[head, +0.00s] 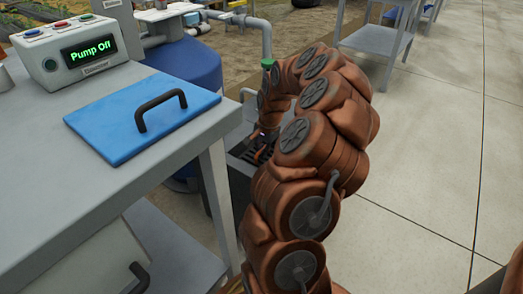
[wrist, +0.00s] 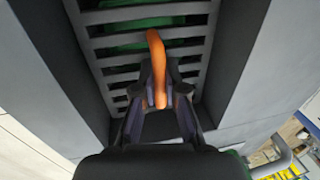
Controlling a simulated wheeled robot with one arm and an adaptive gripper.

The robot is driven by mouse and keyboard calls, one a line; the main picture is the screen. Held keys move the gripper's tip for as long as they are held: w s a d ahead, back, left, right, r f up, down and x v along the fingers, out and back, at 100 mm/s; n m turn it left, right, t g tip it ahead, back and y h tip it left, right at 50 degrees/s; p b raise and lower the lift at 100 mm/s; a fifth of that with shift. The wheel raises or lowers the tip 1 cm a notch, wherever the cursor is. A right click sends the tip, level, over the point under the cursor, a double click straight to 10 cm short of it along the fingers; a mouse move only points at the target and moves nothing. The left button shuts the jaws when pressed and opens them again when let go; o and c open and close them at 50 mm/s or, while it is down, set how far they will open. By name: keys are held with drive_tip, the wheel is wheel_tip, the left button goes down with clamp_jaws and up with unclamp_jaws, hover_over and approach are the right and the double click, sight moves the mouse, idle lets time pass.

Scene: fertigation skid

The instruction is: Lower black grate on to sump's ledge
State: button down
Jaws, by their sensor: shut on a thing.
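The black grate (wrist: 105,57), a slatted dark panel with an orange handle (wrist: 156,50), fills the middle of the wrist view. My gripper (wrist: 159,80) is shut on that handle. The grate lies between the dark grey walls of the sump (wrist: 245,65). Whether it touches the ledge is hidden. In the head view the sump (head: 238,180) is a grey box beyond the bench, and a bit of the grate (head: 248,150) shows inside it. My arm hides most of the sump and gripper there.
A grey bench (head: 165,175) stands close on the left with a blue lid (head: 140,115) and a control box (head: 75,48) reading "Pump Off". A blue tank (head: 185,75) and grey pipe (head: 262,35) stand behind. Something green (wrist: 140,22) shows under the slats. Open concrete floor lies right.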

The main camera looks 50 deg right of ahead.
drive_tip(key=c, duration=1.2)
unclamp_jaws()
drive_tip(key=shift+o, duration=0.2)
drive_tip(key=shift+r+p, duration=2.05)
drive_tip(key=shift+r, duration=2.95)
